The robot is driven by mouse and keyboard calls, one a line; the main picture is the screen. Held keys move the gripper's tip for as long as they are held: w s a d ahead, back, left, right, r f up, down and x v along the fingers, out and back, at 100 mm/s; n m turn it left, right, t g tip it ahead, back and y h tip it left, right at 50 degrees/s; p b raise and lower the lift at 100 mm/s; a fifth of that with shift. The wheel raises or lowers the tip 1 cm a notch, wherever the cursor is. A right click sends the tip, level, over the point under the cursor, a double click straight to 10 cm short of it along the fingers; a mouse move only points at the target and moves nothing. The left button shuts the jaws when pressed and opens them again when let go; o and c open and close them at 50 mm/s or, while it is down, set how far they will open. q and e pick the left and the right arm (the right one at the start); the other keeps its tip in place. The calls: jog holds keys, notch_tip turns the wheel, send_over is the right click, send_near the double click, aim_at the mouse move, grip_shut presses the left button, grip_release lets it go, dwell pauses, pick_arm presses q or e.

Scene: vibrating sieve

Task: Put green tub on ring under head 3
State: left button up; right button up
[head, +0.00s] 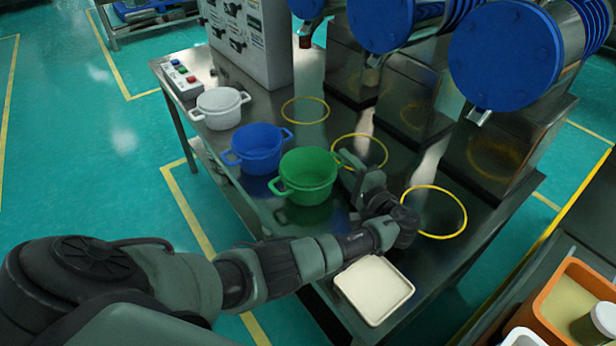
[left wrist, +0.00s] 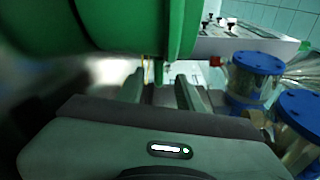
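The green tub (head: 307,178) stands upright on the steel table, to the right of the blue tub. Its wall also fills the upper left of the left wrist view (left wrist: 110,25). My left gripper (head: 350,172) is at the tub's right-hand handle. In the left wrist view its two fingers (left wrist: 160,88) are apart, with a narrow green handle part (left wrist: 158,71) between them near the tips. Yellow rings mark the table: a near one (head: 436,234), a middle one (head: 374,137) and a far one (head: 305,99), all without tubs. My right gripper is not in view.
A blue tub (head: 258,150) and a white tub (head: 221,108) stand left of the green tub. Blue sieve heads (head: 505,55) overhang the table's right side. A cream tray (head: 373,289) lies near the front edge. A control box (head: 182,79) sits far left.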

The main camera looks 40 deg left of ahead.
pick_arm(q)
jog(key=shift+w+a+f, duration=0.15)
jog(key=shift+w+a, duration=0.2)
jog(key=shift+a, duration=0.2)
grip_shut()
dwell(1.0)
